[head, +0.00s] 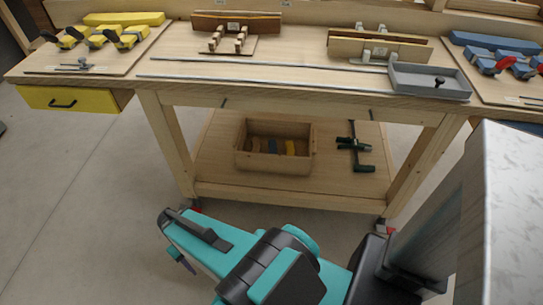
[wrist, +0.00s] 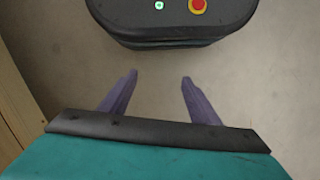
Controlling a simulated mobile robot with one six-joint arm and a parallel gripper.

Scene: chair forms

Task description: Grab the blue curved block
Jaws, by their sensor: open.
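A long blue block (head: 495,42) lies at the back of the right-hand board on the bench; I cannot tell clearly whether it is curved. A dark bluish piece (head: 273,147) lies among yellow and brown pieces in the wooden crate (head: 274,165) on the lower shelf. Its shape is too small to tell. My gripper (wrist: 159,80) is open and empty in the wrist view, its two purple fingers apart above the floor. In the head view, it is low in front of the bench, partly hidden by my arm, away from both blue pieces.
The workbench (head: 260,92) stands ahead, with its lower shelf (head: 215,180) below. Green-and-black clamps (head: 355,150) lie right of the crate. A grey tray (head: 405,86) and long rods are on top. Bench legs flank the shelf opening. Open floor (head: 70,190) is at left.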

